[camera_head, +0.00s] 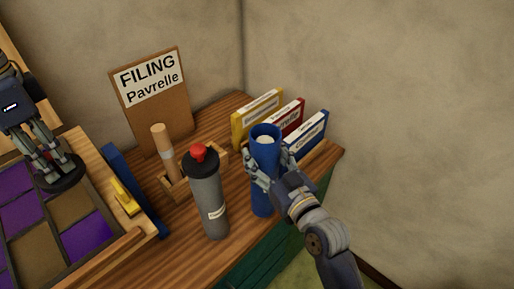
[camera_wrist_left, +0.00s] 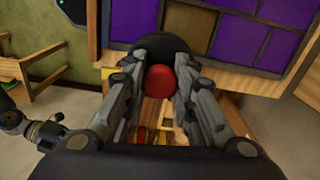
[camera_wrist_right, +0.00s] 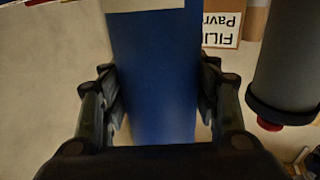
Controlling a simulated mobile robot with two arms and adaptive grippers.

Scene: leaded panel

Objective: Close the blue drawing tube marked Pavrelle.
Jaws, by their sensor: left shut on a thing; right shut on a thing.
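The blue drawing tube (camera_head: 264,190) stands upright near the desk's right front edge. Its top is open, with a pale roll showing inside. My right gripper (camera_head: 262,176) is shut around its side; the right wrist view shows the blue wall (camera_wrist_right: 155,80) between the fingers. No name is readable on it; a pale label edge (camera_wrist_right: 145,4) is cut off there. My left gripper (camera_head: 58,168) is shut on a black cap (camera_head: 65,180) over the panel, far left of the tube. In the left wrist view the cap's red knob (camera_wrist_left: 172,80) sits between the fingertips.
A grey tube (camera_head: 211,205) with black cap and red knob stands just left of the blue tube. A wooden holder (camera_head: 177,188) with a wooden rod, a "FILING Pavrelle" board (camera_head: 160,115) and several binders (camera_head: 257,120) stand behind. The leaded panel (camera_head: 50,215) lies left.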

